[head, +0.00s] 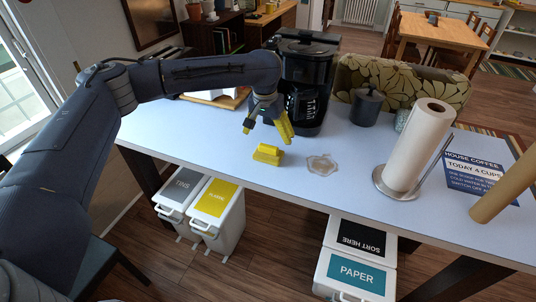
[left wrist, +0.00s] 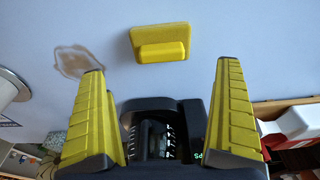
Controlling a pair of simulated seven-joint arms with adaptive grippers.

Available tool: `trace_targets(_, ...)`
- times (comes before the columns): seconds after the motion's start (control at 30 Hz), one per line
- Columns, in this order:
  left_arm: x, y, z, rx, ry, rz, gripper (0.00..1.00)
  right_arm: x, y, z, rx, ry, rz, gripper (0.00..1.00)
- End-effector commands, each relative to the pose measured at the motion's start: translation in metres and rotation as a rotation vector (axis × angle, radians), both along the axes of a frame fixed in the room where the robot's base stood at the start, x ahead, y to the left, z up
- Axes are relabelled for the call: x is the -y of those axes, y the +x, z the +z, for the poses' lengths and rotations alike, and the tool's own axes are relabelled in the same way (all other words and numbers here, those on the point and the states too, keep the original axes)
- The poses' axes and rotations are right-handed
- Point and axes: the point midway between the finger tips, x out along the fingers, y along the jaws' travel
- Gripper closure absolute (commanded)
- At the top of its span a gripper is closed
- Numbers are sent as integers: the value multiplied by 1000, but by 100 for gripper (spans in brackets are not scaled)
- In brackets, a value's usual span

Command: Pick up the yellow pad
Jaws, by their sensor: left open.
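The yellow pad (head: 267,154) lies on the white table in the head view, left of a brownish stain. In the left wrist view the yellow pad (left wrist: 160,43) shows a flat base with a raised block on it, beyond and between the fingertips. My left gripper (head: 268,127) is above the table just behind the pad, with its yellow fingers pointing down. It is open and empty, and its two fingers stand wide apart in the left wrist view (left wrist: 160,65). The pad is apart from both fingers. My right gripper is not in view.
A black coffee maker (head: 302,85) stands close behind my left gripper. A stain (head: 322,164) marks the table (head: 225,142) beside the pad. A paper towel roll (head: 419,145) on a holder, a dark canister (head: 367,106) and a sign (head: 480,177) are farther right. Bins stand below the front edge.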

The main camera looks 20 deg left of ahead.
Motion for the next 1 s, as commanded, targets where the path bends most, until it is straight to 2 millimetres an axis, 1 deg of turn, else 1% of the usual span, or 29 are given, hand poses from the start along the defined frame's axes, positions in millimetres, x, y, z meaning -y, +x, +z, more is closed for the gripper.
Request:
trace_targets(0.03,1,1,-10,-3,-1,0,0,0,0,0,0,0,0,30)
trace_targets(0.1,1,2,-21,-2,0,-1,0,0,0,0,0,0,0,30)
trace_targets(0.23,1,5,-36,-1,-1,1,0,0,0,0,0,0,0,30)
trace_targets(0.4,1,7,-47,0,0,-1,0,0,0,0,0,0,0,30)
trace_targets(0.67,0,8,-55,0,0,-1,0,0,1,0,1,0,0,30)
trace_targets(0.77,0,9,-64,-1,0,1,0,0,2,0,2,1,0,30)
trace_targets(1.0,-1,13,-93,-1,-1,1,0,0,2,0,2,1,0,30)
